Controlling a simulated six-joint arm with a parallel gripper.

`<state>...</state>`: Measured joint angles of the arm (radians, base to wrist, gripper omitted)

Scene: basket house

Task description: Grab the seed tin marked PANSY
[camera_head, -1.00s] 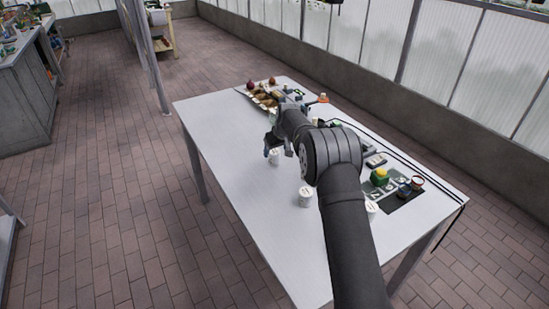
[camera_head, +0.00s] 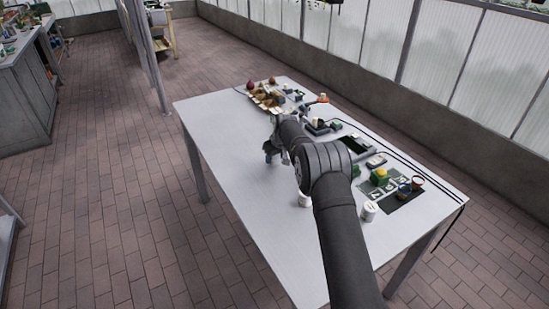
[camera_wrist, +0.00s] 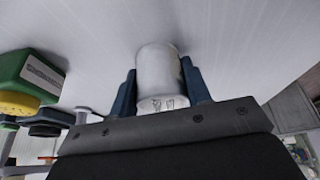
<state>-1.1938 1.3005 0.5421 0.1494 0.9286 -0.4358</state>
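A white cylindrical tin (camera_wrist: 158,72) stands between the two blue fingers of my gripper (camera_wrist: 160,85) in the wrist view. Its marking is cut off by the gripper body, and I cannot read it. The fingers flank the tin closely on both sides; whether both press on it is unclear. In the head view my gripper (camera_head: 270,152) is low over the middle of the table, and the tin there is hidden by it. Two other white tins, one partly behind my arm (camera_head: 304,200) and one right of it (camera_head: 369,210), stand on the table; their labels are unreadable.
The white table (camera_head: 215,120) is clear on its left side. Brown and red items (camera_head: 265,95) lie at its far end. A dark mat (camera_head: 402,196) with small pots and a yellow-topped green item (camera_head: 379,175) lie at right. A green box (camera_wrist: 30,75) shows in the wrist view.

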